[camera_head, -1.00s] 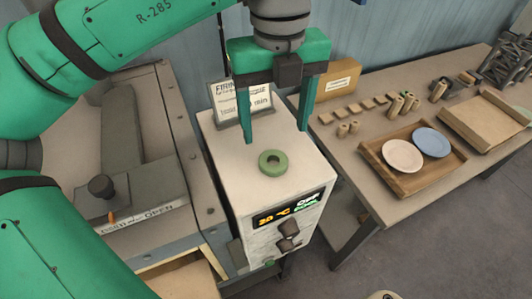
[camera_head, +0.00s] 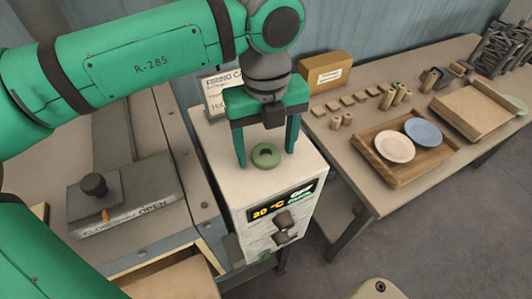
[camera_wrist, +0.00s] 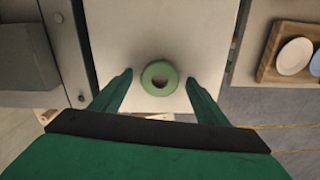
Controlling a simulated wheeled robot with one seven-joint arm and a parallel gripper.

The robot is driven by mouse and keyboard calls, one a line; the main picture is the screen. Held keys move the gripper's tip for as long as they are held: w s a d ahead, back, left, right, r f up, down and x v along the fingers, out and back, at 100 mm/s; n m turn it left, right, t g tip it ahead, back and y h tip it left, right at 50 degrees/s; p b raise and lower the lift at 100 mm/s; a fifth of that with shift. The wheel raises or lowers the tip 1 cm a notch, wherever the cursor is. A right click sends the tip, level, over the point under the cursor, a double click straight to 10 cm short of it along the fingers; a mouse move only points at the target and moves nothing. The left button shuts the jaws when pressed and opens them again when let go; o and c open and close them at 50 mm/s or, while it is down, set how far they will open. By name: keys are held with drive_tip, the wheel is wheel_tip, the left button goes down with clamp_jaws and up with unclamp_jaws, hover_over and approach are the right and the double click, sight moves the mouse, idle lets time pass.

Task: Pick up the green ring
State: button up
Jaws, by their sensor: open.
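The green ring (camera_head: 266,156) lies flat on top of the white control box (camera_head: 227,171), which has a lit display and knobs on its front. My gripper (camera_head: 266,161) is open above the box, with one finger on each side of the ring in the head view. In the wrist view the ring (camera_wrist: 159,77) lies centred between the fingertips and slightly beyond them, with clear gaps on both sides. The fingers do not appear to touch it. I cannot tell the exact height of the fingertips over the box.
A sign (camera_head: 215,92) stands at the back of the box, close behind my gripper. On the left is a grey machine with a black knob (camera_head: 94,185). The table on the right holds a wooden tray (camera_head: 407,175) with two plates, small cylinders and a cardboard box (camera_head: 326,72).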

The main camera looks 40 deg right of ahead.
drive_tip(key=c, duration=1.1)
drive_tip(key=shift+r, duration=0.1)
